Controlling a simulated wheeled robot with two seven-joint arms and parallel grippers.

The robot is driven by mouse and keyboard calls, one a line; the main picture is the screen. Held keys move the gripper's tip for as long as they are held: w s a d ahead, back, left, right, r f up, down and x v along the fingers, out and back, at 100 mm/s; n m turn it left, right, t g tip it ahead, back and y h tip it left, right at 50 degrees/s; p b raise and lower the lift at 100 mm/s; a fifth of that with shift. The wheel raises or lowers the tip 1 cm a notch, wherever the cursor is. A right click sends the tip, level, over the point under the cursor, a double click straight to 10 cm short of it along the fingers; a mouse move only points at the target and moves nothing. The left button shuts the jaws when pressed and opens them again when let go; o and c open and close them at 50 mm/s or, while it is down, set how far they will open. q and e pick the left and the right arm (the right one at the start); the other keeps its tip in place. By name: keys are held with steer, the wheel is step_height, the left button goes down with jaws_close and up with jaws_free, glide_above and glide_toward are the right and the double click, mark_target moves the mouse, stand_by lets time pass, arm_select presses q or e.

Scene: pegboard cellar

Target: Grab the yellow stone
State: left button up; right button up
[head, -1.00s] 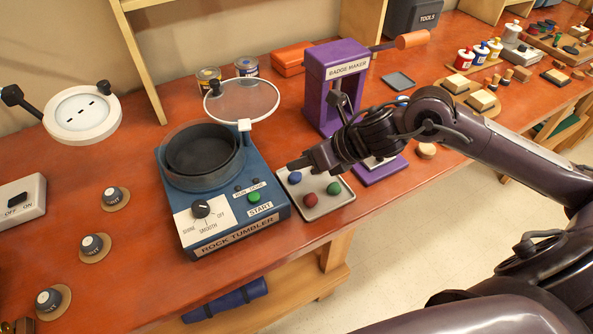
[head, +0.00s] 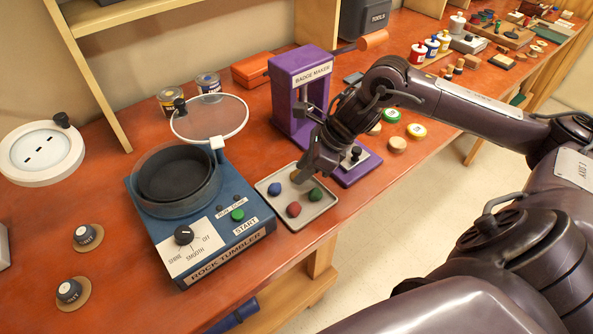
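The grey tray (head: 271,203) holds a blue stone (head: 274,189), a red stone (head: 293,209) and a green stone (head: 315,194). The yellow stone (head: 294,175) shows only as a small tan-yellow patch at the tray's back, mostly hidden by my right gripper. My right gripper (head: 301,178) points down over the back of the tray, right at the yellow stone. I cannot tell whether its fingers are open or closed around the stone. My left gripper is not in view.
The blue rock tumbler (head: 200,235), with its clear lid (head: 209,118) raised, stands left of the tray. The purple badge maker (head: 283,105) stands close behind the gripper. The table's front edge is just in front of the tray.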

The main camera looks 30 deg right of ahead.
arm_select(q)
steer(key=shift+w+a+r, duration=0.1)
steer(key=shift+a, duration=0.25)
arm_select(e)
steer(key=shift+w+a+f, duration=0.1)
steer(key=shift+w+f, duration=0.05)
steer(key=shift+f, duration=0.2)
steer(key=shift+c, duration=0.4)
steer(key=c, duration=0.5)
steer(key=shift+r, duration=0.1)
